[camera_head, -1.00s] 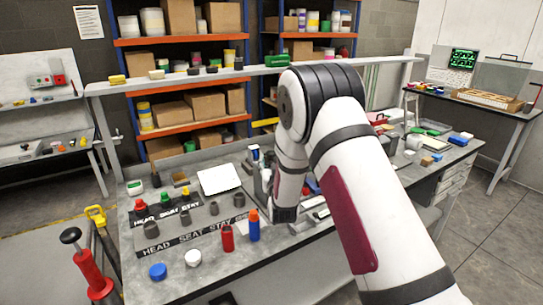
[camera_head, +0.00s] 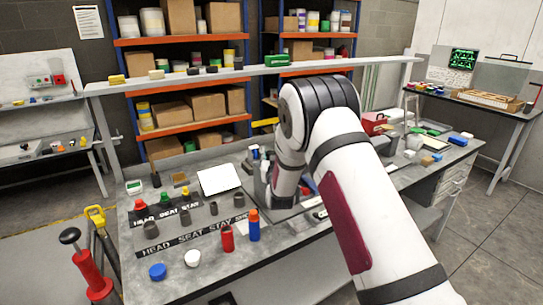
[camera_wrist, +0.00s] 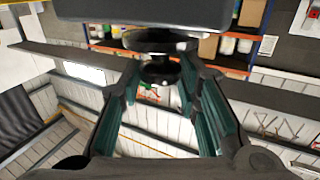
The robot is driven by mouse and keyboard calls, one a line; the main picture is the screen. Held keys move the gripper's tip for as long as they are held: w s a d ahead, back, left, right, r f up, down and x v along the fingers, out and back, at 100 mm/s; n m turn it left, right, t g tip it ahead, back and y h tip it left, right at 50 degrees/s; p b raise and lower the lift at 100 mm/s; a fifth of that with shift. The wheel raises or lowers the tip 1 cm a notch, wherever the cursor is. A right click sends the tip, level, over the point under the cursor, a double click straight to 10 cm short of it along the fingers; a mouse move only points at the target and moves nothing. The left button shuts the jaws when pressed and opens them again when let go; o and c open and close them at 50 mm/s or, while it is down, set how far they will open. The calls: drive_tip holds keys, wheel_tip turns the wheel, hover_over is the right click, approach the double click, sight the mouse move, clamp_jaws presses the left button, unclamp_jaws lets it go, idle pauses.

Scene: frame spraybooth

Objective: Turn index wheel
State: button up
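In the wrist view, a dark round wheel-like part (camera_wrist: 160,73) sits beyond and between my fingertips, under a wider dark disc (camera_wrist: 160,42). I take this to be the index wheel, but its markings cannot be read. My gripper (camera_wrist: 161,68) has its two teal-padded fingers spread, one on each side of the round part. I cannot tell whether the pads touch it. In the head view my arm hides the gripper and the wheel over the middle of the bench (camera_head: 190,268).
A red cylinder (camera_head: 227,239), a blue cylinder with an orange top (camera_head: 253,226), a blue cap (camera_head: 157,271) and a white cap (camera_head: 192,258) stand at the bench front. A labelled rack (camera_head: 195,231) with dark cups is behind. A dark block (camera_wrist: 150,10) overhangs in the wrist view.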

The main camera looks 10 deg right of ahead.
drive_tip(key=shift+d+n+y, duration=0.15)
drive_tip(key=shift+n+y, duration=0.15)
drive_tip(key=shift+y, duration=0.2)
drive_tip(key=n+y, duration=0.1)
drive_tip(key=y, duration=0.1)
drive_tip(key=n+y+b, duration=0.1)
drive_tip(key=shift+d+n+y, duration=0.3)
drive_tip(key=shift+y, duration=0.1)
drive_tip(key=n+y, duration=0.1)
drive_tip(key=n+g+y+b, duration=0.1)
drive_tip(key=y, duration=0.1)
drive_tip(key=n+y+b, duration=0.1)
drive_tip(key=y, duration=0.1)
drive_tip(key=shift+w+d+g, duration=0.2)
drive_tip(key=shift+w+g, duration=0.05)
drive_tip(key=shift+g, duration=0.05)
drive_tip(key=n+g+y+b, duration=0.2)
drive_tip(key=y+b, duration=0.1)
drive_tip(key=n+g+y+b, duration=0.2)
drive_tip(key=n+y+b, duration=0.1)
drive_tip(key=shift+w+d+f+g+b, duration=0.1)
drive_tip(key=shift+w+f+g+b, duration=0.1)
drive_tip(key=shift+g+b, duration=0.15)
drive_tip(key=n+g+y+b, duration=0.2)
drive_tip(key=g, duration=0.1)
drive_tip(key=shift+r+n+b, duration=0.2)
drive_tip(key=shift+n+b, duration=0.1)
drive_tip(key=shift+r, duration=0.1)
drive_tip(key=o, duration=1.1)
